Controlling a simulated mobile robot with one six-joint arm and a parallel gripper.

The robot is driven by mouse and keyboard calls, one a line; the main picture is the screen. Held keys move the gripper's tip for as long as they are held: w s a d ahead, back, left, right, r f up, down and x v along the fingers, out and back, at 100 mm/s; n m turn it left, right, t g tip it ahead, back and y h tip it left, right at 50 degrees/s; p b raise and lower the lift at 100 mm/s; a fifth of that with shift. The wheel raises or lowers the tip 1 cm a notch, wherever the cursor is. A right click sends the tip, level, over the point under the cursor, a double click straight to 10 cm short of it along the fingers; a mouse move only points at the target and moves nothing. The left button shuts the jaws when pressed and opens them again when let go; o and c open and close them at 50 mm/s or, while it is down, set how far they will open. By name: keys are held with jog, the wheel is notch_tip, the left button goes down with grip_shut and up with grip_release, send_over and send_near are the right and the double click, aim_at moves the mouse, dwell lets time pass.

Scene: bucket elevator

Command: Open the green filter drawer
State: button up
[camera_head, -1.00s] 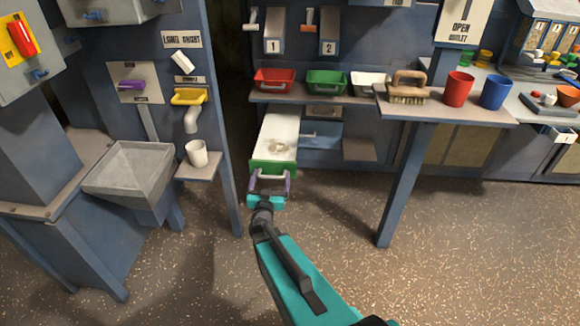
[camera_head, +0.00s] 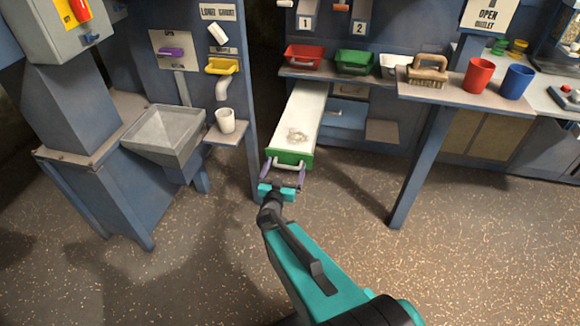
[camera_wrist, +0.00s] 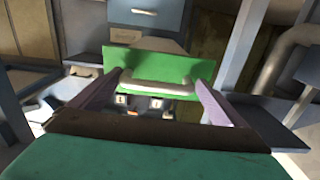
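The green filter drawer is pulled far out; its green front (camera_head: 289,156) faces my gripper and its long pale tray (camera_head: 306,112) shows a greyish patch inside. The drawer front also shows in the wrist view (camera_wrist: 150,64). A pale bar handle (camera_wrist: 157,87) is fixed to the front. My gripper (camera_head: 283,172) is at the handle, its purple fingers at either end of the bar. The fingers stand wide apart and seem to press on the bar's ends; the exact contact is hard to see.
A table leg (camera_head: 420,165) stands to the right. The floor in front is clear.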

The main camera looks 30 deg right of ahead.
jog(key=shift+o, duration=0.2)
jog(key=p+v, duration=0.6)
jog(key=v, duration=0.7)
jog(key=shift+s+a, duration=0.2)
jog(key=shift+a, duration=0.15)
dwell(0.5)
